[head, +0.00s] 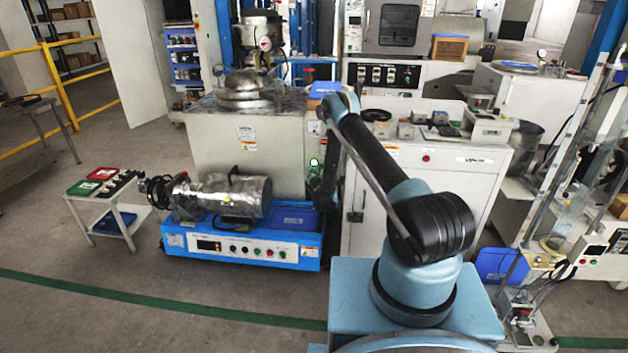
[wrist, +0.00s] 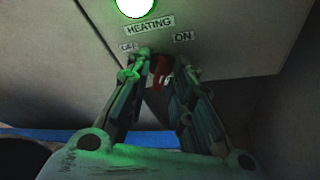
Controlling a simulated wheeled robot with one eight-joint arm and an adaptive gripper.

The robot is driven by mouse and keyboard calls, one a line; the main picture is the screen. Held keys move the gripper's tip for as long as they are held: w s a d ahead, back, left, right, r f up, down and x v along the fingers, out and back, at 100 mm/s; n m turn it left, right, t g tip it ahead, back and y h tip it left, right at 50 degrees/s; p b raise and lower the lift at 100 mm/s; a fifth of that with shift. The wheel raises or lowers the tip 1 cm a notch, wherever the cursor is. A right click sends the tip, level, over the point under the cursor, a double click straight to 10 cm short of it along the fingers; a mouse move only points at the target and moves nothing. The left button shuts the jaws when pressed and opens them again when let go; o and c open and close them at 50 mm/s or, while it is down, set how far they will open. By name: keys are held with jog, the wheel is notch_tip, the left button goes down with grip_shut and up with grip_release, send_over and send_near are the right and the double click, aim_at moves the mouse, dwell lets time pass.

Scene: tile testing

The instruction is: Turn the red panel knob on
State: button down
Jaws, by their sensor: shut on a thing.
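The red panel knob (wrist: 158,66) shows in the wrist view between the fingers of my gripper (wrist: 162,73), which is shut on it. The fingers hide much of the knob, so its exact pointing direction is hard to tell. A HEATING label (wrist: 149,26) sits above the knob, with an OFF label (wrist: 128,47) to the left and an ON label (wrist: 183,37) to the right. A green lamp (wrist: 135,7) glows above the labels. In the head view my gripper (head: 318,188) is low against the cabinet front, and the knob is hidden there.
The pale cabinet (head: 245,145) carries the panel. A blue machine base (head: 245,246) with a metal cylinder (head: 235,196) stands in front of it. A small white trolley (head: 105,205) with trays is at the left. The floor in front is clear.

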jog(key=shift+d, duration=0.1)
dwell(0.5)
jog(key=c, duration=1.7)
grip_release()
